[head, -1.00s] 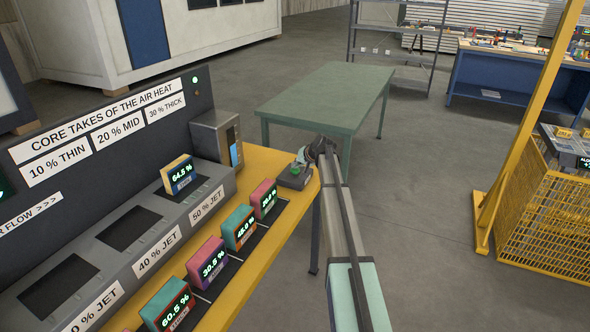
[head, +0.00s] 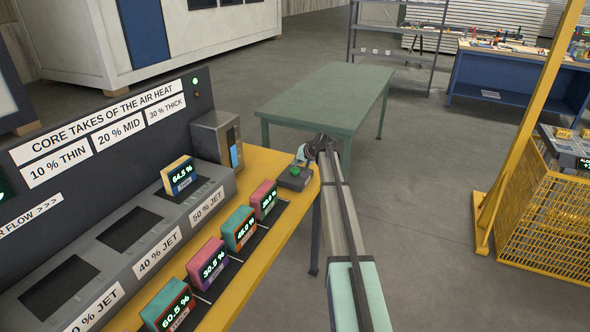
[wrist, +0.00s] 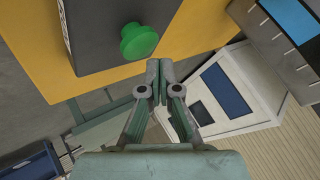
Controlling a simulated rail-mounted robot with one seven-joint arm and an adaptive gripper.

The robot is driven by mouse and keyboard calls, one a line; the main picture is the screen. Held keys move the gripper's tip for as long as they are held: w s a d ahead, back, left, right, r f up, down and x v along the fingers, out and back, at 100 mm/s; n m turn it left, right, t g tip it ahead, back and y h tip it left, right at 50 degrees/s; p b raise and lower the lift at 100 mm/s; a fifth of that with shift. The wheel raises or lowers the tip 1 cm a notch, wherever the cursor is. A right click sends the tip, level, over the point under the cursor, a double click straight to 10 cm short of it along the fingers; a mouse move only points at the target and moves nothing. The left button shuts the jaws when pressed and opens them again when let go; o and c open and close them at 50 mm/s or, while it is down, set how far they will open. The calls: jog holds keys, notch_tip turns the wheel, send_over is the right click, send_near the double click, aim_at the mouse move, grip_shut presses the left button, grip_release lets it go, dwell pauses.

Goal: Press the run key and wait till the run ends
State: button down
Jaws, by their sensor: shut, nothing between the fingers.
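The run key is a green round button (head: 294,171) on a small dark box (head: 295,178) at the right end of the yellow bench. In the wrist view the green button (wrist: 138,41) stands up from the box, just beyond my fingertips and a little to the left. My gripper (wrist: 159,66) is shut and empty, its fingertips together. In the head view my gripper (head: 303,155) is beside the box, partly hidden by my own wrist. I see a gap between fingertips and button in the wrist view, but cannot tell its depth.
The grey jet unit (head: 150,262) has one block (head: 178,177) reading 64.5 % in its 50 % JET bay; the other visible bays are empty. Several coloured blocks (head: 238,228) stand in a row on the yellow bench (head: 262,160). A green table (head: 325,95) stands behind.

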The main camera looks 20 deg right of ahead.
aim_at(296, 169)
jog(key=shift+r, duration=0.2)
jog(key=shift+r+p, duration=0.8)
jog(key=shift+r, duration=1.55)
